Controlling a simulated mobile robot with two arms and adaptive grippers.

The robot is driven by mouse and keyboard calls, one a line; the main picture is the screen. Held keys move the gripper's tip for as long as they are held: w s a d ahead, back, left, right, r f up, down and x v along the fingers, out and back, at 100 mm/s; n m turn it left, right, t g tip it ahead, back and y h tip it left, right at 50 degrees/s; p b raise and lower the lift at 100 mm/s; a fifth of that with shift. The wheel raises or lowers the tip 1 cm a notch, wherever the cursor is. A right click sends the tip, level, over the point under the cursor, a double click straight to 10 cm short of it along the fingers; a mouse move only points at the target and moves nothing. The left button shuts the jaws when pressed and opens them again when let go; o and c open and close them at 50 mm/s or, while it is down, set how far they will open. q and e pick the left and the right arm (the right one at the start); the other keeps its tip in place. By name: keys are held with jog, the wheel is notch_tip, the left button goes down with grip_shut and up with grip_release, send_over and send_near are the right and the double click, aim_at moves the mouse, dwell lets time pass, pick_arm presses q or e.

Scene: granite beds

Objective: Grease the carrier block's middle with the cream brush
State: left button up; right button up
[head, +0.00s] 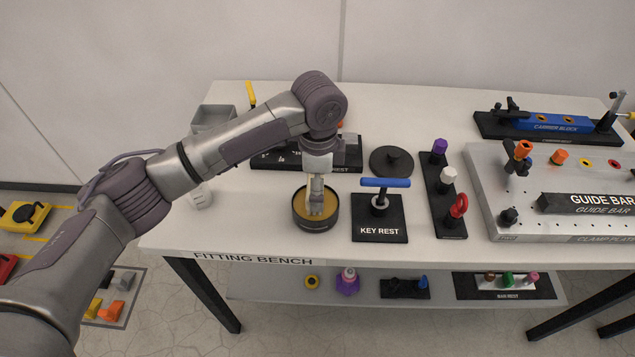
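The blue carrier block (553,123), lettered CARRIER BLOCK, lies on a black base at the bench's back right. My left gripper (317,188) points down over a round dark tin (299,214) with yellowish grease. Its fingers are close together around a narrow cream piece, which looks like the cream brush (316,204). The brush's lower end is down in the tin, and its tip is hard to make out. The gripper is far to the left of the carrier block. My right gripper is out of view.
A dark knobbed disc (391,161) lies behind the tin. The black key rest (379,230) holds a blue-handled key (386,183). A black rack (442,200) has purple, white and red pieces. The silver clamp plate (520,225) with the guide bar (588,203) stands before the carrier block.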

pick_arm(q)
jog(key=shift+f, duration=0.4)
dwell(0.4)
jog(key=shift+r, duration=0.1)
notch_tip(320, 180, up, 7)
jog(key=p, duration=0.8)
dwell(0.4)
dwell(0.6)
